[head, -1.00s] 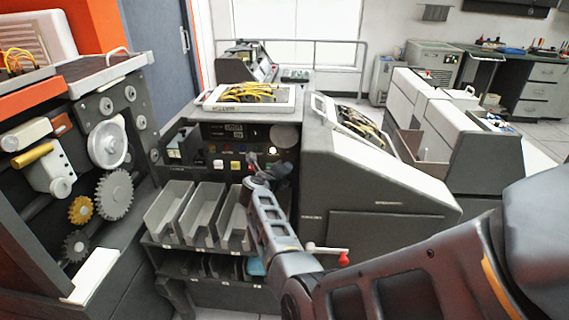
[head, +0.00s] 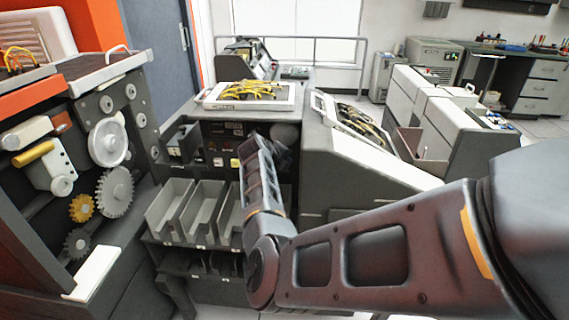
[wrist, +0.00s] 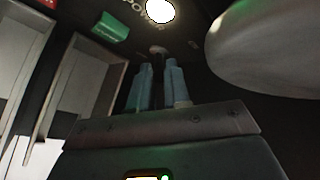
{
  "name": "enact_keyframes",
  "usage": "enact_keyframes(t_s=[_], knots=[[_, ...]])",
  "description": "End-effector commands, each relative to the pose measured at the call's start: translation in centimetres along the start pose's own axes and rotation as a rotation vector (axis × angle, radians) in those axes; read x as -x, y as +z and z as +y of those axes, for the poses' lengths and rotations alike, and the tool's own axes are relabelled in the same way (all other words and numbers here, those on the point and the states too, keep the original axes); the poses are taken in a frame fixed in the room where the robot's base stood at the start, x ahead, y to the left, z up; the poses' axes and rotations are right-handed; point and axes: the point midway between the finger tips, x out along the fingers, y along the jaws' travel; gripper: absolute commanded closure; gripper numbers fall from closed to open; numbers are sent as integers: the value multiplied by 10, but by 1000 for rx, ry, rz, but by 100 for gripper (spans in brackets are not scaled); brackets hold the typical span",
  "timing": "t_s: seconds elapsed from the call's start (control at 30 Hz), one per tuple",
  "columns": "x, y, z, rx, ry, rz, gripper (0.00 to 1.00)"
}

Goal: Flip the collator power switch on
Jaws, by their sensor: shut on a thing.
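The collator's dark control panel (head: 228,131) stands in the middle of the head view, above grey card bins. In the wrist view, the power switch (wrist: 157,50) is a small knob below a lit white lamp (wrist: 160,10) and the partly hidden word POWER. The two blue-grey fingers of my gripper (wrist: 158,75) are closed about it, with a narrow gap between them. The tips hide part of the switch, so whether it stands on or off is unclear. In the head view my arm mostly hides the gripper.
A green button (wrist: 110,27) lies left of the lamp. A large rounded grey knob (wrist: 265,50) juts out close on the right. Grey bins (head: 172,208) sit below the panel. A tray of yellow cables (head: 250,95) rests on top.

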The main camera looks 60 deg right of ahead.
Motion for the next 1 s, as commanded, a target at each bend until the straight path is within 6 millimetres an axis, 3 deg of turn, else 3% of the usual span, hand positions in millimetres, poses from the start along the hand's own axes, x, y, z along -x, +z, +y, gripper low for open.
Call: enact_keyframes(t_s=[0.2, 0.23, 0.47, 0.77, 1.0], knots=[[0, 0, 1, 0, 1, -1, 100], [0, 0, 1, 0, 0, -1, 81], [0, 0, 0, 0, -1, -1, 59], [3, 0, 1, 0, -1, -1, 59], [34, 1, 2, 1, -2, -5, 59]])
